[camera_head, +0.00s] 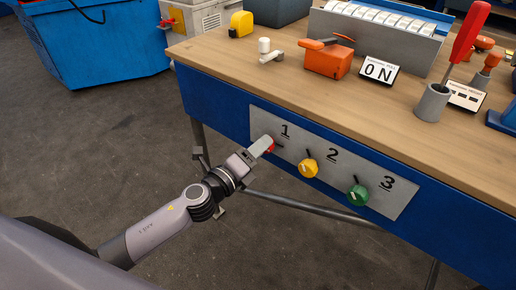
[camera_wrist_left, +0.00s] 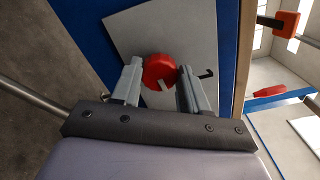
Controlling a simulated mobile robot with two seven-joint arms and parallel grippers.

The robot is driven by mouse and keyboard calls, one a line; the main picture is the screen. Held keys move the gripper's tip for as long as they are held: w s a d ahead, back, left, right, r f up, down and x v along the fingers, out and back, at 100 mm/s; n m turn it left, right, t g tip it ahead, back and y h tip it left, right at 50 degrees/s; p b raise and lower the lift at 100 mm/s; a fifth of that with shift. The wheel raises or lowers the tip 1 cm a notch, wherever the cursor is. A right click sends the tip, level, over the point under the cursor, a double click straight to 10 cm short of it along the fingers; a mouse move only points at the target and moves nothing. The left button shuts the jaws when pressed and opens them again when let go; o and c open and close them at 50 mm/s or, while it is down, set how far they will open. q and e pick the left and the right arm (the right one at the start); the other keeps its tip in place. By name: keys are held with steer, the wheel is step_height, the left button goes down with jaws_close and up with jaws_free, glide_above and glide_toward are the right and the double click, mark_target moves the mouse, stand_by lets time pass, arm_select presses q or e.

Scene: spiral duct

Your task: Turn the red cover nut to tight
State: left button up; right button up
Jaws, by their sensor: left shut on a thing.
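The red cover nut (camera_wrist_left: 159,70) is a round red knob with a white mark on its face, on a grey panel (camera_head: 325,172) under the number 1. In the head view only a bit of its red shows beyond my left gripper (camera_head: 265,146). In the left wrist view the two fingers of my left gripper (camera_wrist_left: 161,74) stand on either side of the nut and are shut on it. A small black pointer (camera_wrist_left: 207,73) sticks out beside the nut, past one finger. My right gripper is not in view.
A yellow knob (camera_head: 308,168) and a green knob (camera_head: 358,195) sit farther right on the panel, under 2 and 3.

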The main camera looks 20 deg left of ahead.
arm_select(q)
steer(key=o, duration=1.1)
steer(key=shift+c, duration=0.2)
steer(key=v, duration=0.7)
steer(key=shift+b, duration=0.35)
steer(key=shift+s, duration=0.1)
steer(key=s+f+n+g+y+p, duration=0.2)
steer(key=s+n+p, duration=0.4)
steer(key=n, duration=0.6)
steer(key=s+a+f+n+g+y+p, duration=0.1)
steer(key=s+f+n+g+p, duration=0.3)
steer(key=s+n, duration=0.7)
steer(key=shift+a+f+n+g+y+p, duration=0.25)
steer(key=shift+n+y+p, duration=0.25)
steer(key=shift+n+p, duration=0.55)
